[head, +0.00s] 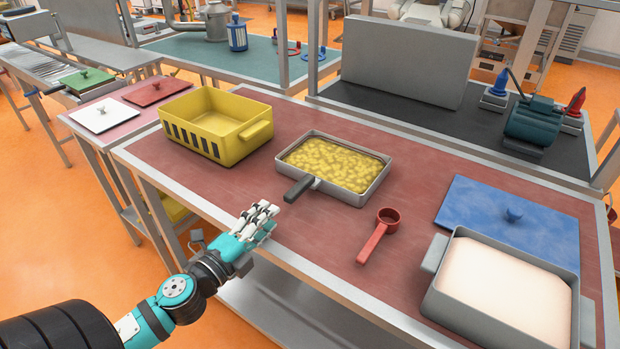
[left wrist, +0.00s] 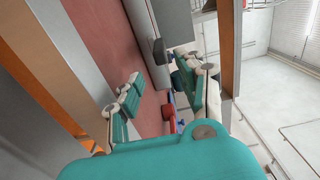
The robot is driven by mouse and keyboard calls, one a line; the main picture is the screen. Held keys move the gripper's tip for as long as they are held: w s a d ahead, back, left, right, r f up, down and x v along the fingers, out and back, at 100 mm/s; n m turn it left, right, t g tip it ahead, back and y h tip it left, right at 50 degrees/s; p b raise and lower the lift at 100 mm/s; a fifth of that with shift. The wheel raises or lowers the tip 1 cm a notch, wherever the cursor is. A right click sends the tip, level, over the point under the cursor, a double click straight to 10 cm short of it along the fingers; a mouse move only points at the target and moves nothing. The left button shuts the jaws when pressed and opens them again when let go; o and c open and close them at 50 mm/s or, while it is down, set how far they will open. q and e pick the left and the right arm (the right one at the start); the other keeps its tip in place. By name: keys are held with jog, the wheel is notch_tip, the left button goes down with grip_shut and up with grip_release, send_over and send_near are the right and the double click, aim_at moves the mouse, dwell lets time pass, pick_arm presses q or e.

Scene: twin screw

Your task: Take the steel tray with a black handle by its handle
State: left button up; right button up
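The steel tray (head: 365,196) holds a yellow lumpy filling and sits on the red-brown tabletop near the middle of the head view. Its black handle (head: 299,188) points toward the front left. My left gripper (head: 262,222) is empty, in front of and to the left of the handle, near the table's front edge, and apart from it. In the left wrist view the fingers (left wrist: 160,92) stand apart, and a dark piece that looks like the handle (left wrist: 158,50) shows beyond them. My right gripper is not in view.
A red scoop (head: 378,234) lies right of the tray. A yellow bin (head: 205,135) stands to the left. A blue lid (head: 500,222) and a grey pan with pale contents (head: 440,290) are at the right. The tabletop (head: 310,235) before the handle is clear.

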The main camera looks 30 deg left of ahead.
aim_at(286, 199)
pick_arm(q)
jog(key=shift+w+d+r, duration=0.1)
jog(key=shift+w, duration=0.3)
jog(key=w+p, duration=0.1)
jog(key=w, duration=0.5)
jog(key=shift+d+r+p, duration=0.15)
jog(key=shift+r+p, duration=0.05)
jog(key=shift+p, duration=0.15)
jog(key=w, duration=0.6)
jog(key=shift+d+f+p, duration=0.2)
jog(key=shift+d+p, duration=0.05)
jog(key=shift+p, duration=0.15)
jog(key=shift+w, duration=0.5)
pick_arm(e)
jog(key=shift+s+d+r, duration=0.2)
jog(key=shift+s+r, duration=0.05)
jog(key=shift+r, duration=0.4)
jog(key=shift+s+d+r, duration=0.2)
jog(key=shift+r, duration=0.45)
pick_arm(q)
jog(key=c, duration=0.6)
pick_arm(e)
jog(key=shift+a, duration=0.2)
pick_arm(q)
jog(key=shift+f, duration=0.1)
grip_shut()
